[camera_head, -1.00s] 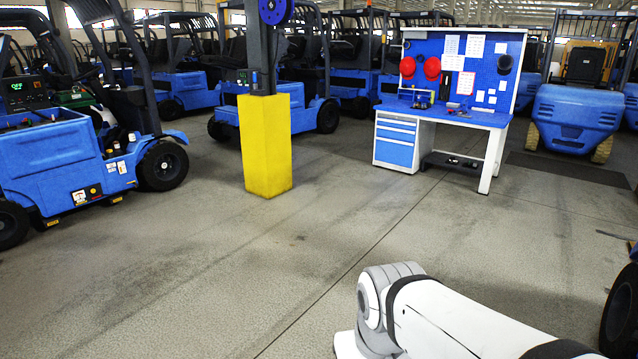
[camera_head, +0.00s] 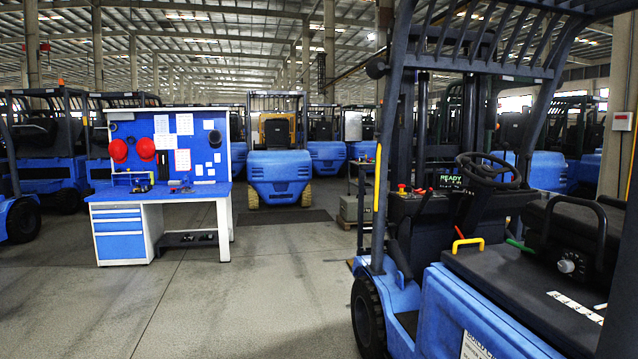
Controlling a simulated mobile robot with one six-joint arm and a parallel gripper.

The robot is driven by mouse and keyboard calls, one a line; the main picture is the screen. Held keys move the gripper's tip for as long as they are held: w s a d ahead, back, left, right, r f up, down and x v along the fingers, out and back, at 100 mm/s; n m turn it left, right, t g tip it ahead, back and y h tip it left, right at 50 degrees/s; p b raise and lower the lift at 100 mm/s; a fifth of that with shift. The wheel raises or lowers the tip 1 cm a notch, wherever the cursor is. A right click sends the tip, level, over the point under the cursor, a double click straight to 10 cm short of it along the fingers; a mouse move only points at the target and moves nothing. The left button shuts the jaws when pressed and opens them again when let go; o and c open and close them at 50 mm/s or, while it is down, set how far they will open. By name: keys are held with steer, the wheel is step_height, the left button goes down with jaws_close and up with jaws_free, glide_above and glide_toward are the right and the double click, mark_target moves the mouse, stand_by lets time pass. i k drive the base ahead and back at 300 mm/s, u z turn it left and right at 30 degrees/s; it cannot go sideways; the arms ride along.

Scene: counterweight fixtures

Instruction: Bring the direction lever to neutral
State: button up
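A blue forklift (camera_head: 445,310) stands close on the right in the head view. Its dashboard has a black steering wheel (camera_head: 488,170), a lit display (camera_head: 451,181) reading READY, and red knobs (camera_head: 402,188) on the left. A thin red lever (camera_head: 460,232), a yellow handle (camera_head: 468,243) and a green-tipped piece (camera_head: 519,246) show below the dash. I cannot tell which part is the direction lever, or its position. My gripper and arm are not in view.
A blue workbench (camera_head: 195,195) with a tool board stands at the left. Another blue truck (camera_head: 277,170) is parked at the back, beyond a dark floor mat (camera_head: 275,217). The concrete floor (camera_head: 240,300) between bench and near forklift is clear. Parked forklifts line the back.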

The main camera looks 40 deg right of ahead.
mark_target(444, 182)
steer(key=z, duration=1.4)
steer(key=i, duration=2.65)
steer(key=z, duration=0.2)
